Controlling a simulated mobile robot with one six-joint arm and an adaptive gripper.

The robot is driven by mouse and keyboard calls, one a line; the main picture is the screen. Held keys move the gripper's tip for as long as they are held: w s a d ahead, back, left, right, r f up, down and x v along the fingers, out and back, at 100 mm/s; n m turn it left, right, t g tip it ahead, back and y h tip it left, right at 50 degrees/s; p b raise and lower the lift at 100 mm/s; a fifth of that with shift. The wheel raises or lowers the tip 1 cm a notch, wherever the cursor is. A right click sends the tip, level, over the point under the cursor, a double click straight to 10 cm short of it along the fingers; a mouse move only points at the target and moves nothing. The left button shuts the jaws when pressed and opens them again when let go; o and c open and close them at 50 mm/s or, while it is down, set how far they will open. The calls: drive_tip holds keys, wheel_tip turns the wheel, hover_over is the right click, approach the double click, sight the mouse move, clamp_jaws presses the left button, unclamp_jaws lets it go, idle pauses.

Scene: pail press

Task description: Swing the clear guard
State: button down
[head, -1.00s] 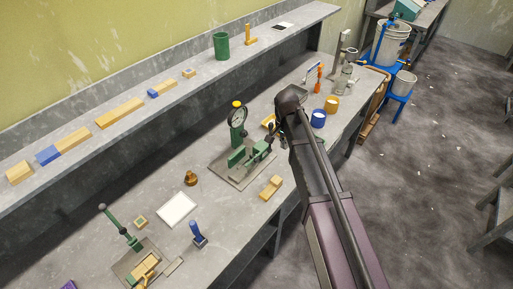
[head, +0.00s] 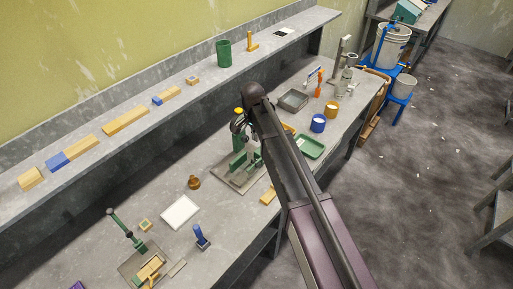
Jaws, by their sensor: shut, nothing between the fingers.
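A green press with a round dial gauge (head: 239,145) stands on a grey base plate (head: 228,176) on the workbench. I cannot make out a clear guard; being see-through, it may be lost against the press or hidden by my arm. My gripper (head: 238,127) hangs at the top of the press, in front of the gauge, and covers most of it. It is small and dark here; it is shut with nothing in it. Whether it touches the press I cannot tell. My arm hides the press's right side.
A white sheet (head: 180,213), a brown knob (head: 194,182) and a blue-handled stamp (head: 201,237) lie left of the press. A green tray (head: 311,147), a blue cup (head: 318,123) and a yellow cup (head: 332,108) stand right. The raised shelf (head: 200,95) runs behind.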

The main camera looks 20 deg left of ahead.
sight(258, 164)
drive_tip(key=shift+s+d+f+b, duration=0.1)
drive_tip(key=shift+d+f+b, duration=0.05)
drive_tip(key=shift+f+b, duration=2.15)
drive_tip(key=shift+w+d+f+b, duration=0.1)
drive_tip(key=shift+d+f+b, duration=0.05)
drive_tip(key=shift+f+b, duration=2.15)
drive_tip(key=shift+s+d+f+b, duration=0.1)
drive_tip(key=shift+d+f+b, duration=0.05)
drive_tip(key=shift+f+b, duration=2.1)
drive_tip(key=shift+f, duration=0.1)
drive_tip(key=shift+s+d+f+y+b, duration=0.1)
drive_tip(key=shift+d+f+y+b, duration=0.25)
drive_tip(key=shift+f+b, duration=0.55)
drive_tip(key=shift+s+d+f+y+b, duration=0.1)
drive_tip(key=shift+d+f+y+b, duration=0.2)
drive_tip(key=shift+f+b, duration=0.55)
drive_tip(key=shift+d, duration=0.1)
drive_tip(key=shift+r, duration=0.15)
wheel_tip(258, 164, up, 14)
drive_tip(key=d+p, duration=0.2)
drive_tip(key=p, duration=1.2)
drive_tip(key=shift+s+d+f, duration=0.2)
drive_tip(key=shift+s+d, duration=0.1)
drive_tip(key=shift+s, duration=0.1)
